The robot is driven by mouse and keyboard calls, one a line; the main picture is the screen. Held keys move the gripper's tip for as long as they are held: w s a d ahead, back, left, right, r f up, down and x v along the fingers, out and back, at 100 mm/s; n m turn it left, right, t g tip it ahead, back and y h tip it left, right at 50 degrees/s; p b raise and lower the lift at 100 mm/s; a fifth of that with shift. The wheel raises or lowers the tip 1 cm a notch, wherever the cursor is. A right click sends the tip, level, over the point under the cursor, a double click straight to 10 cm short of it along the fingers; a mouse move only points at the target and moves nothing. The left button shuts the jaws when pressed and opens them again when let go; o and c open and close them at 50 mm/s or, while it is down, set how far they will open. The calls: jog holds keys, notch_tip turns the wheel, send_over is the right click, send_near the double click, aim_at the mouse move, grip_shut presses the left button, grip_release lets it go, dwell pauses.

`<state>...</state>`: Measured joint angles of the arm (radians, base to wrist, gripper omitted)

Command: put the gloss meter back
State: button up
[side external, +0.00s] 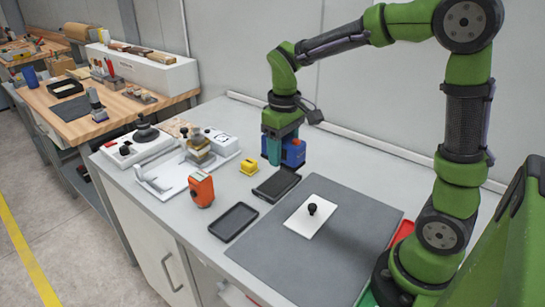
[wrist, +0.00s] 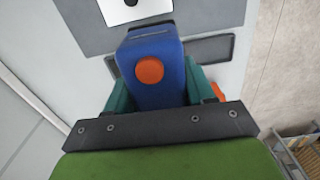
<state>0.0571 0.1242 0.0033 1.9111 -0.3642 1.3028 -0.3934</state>
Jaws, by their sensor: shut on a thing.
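My gripper (side external: 285,154) is shut on a blue boxy device with an orange button, which I take to be the gloss meter (side external: 294,149). The wrist view shows the gloss meter (wrist: 157,48) between my teal fingers (wrist: 157,95), its orange button facing the camera. It is held above the bench. A dark shallow tray (side external: 277,186) lies below it in the side view, with nothing seen in it. The wrist view shows this dark tray (wrist: 213,48) behind the meter, partly hidden by it. A second dark tray (side external: 233,222) lies nearer the front edge, empty.
A grey mat (side external: 350,250) bears a white card (side external: 300,222) with a black knob (side external: 312,209). The roller coater (side external: 200,150) is farther left. Bare bench shows between them.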

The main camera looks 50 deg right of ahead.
jog(key=s+a+f+m, duration=0.75)
jog(key=f+m, duration=0.25)
jog(key=m, duration=0.8)
jog(key=w+a, duration=0.1)
jog(key=w, duration=0.4)
jog(key=w+a+f, duration=0.1)
jog(key=w, duration=0.4)
jog(key=w+a+f, duration=0.1)
jog(key=w, duration=0.4)
jog(key=shift+f, duration=1.65)
